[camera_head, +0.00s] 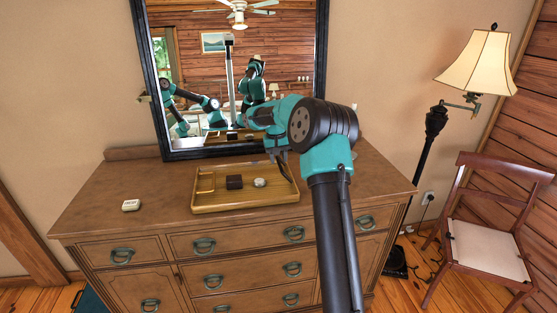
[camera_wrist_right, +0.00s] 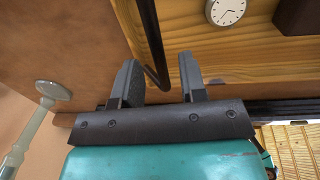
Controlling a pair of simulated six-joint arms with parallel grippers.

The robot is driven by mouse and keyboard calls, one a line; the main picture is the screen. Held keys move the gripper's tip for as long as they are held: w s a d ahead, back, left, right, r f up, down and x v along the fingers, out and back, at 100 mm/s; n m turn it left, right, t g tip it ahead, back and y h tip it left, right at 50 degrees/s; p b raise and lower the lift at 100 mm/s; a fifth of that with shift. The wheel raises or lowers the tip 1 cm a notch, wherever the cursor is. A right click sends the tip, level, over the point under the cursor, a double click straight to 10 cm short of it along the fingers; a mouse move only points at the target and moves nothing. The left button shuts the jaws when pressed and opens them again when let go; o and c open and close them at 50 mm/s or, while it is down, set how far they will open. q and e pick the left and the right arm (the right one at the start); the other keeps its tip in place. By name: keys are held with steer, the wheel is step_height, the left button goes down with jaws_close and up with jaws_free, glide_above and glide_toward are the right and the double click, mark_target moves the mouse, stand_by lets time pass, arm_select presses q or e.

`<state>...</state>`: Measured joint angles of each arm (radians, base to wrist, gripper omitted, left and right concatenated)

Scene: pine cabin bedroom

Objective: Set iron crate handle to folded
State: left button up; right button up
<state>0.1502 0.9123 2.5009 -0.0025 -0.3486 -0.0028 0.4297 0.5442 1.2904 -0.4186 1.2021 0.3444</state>
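The crate (camera_head: 243,206) is a shallow wooden tray on the dresser. A thin dark iron handle (camera_wrist_right: 150,35) shows in the right wrist view as a bent rod. It stands out from the crate's wooden floor (camera_wrist_right: 185,58), and its bend lies between my fingertips. My right gripper (camera_wrist_right: 160,68) is open around the rod, with gaps visible. In the head view my right gripper (camera_head: 277,158) is at the crate's back right, partly hidden by my own arm, and the handle is hard to make out there. My left gripper is not directly in view.
A small white device (camera_head: 131,205) lies on the dresser (camera_head: 160,180). A mirror (camera_head: 200,152) stands close behind the crate. The dresser's left top is mostly clear.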

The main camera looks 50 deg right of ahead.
steer(key=shift+f, duration=0.4)
steer(key=shift+c, duration=0.2)
jaws_close()
